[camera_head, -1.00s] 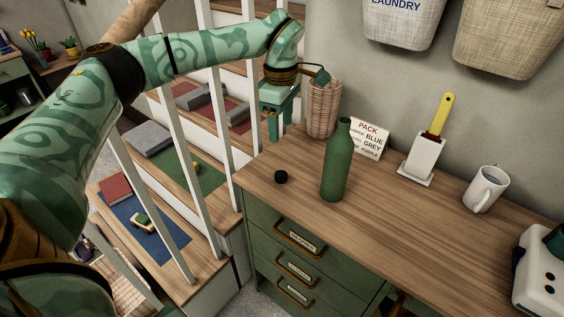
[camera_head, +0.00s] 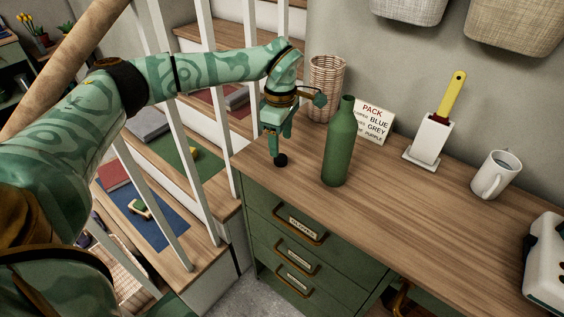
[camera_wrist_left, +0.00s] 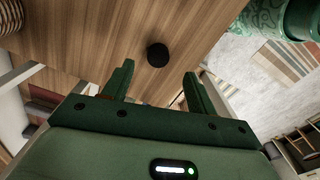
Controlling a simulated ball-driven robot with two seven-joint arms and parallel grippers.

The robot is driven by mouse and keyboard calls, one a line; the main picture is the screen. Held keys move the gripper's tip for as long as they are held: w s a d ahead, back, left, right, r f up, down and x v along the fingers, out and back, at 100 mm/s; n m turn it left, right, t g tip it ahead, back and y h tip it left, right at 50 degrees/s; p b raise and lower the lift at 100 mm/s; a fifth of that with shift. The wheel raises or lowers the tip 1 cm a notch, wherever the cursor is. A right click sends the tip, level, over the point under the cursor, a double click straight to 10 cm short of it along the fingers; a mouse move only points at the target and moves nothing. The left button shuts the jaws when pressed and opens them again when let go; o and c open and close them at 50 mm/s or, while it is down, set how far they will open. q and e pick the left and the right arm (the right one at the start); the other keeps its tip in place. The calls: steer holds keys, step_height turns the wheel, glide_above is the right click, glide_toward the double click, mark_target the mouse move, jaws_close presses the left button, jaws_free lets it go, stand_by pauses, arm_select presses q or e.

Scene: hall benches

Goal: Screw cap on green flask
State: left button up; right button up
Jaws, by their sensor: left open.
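The green flask (camera_head: 338,148) stands upright on the wooden desk, its narrow neck at the top. The black cap (camera_head: 281,160) lies on the desk to the left of the flask, near the desk's left edge. My left gripper (camera_head: 276,150) is just above the cap, pointing down. In the left wrist view its two fingers (camera_wrist_left: 158,82) are apart, and the cap (camera_wrist_left: 157,54) shows beyond the fingertips, with nothing held. I cannot tell from the head view whether the fingers touch the cap. My right gripper is not in view.
On the desk (camera_head: 420,215) stand a wicker holder (camera_head: 326,88), a sign (camera_head: 373,121), a white brush stand (camera_head: 429,138), a white mug (camera_head: 494,175) and a white device (camera_head: 546,265). White railings (camera_head: 170,120) and stairs lie left. The desk front is clear.

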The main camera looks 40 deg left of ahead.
mark_target(281, 158)
arm_select(q)
steer(key=shift+f, duration=0.25)
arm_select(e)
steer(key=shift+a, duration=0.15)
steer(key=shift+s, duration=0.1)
arm_select(q)
step_height(281, 158, down, 6)
steer(key=shift+w+a+r+b, duration=0.15)
steer(key=shift+r+b, duration=0.1)
steer(key=shift+b, duration=0.95)
steer(key=shift+r, duration=0.1)
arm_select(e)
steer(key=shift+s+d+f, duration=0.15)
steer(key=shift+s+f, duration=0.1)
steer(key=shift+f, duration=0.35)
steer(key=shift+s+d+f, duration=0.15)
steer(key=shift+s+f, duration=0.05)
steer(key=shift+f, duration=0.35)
arm_select(q)
steer(key=c, duration=1)
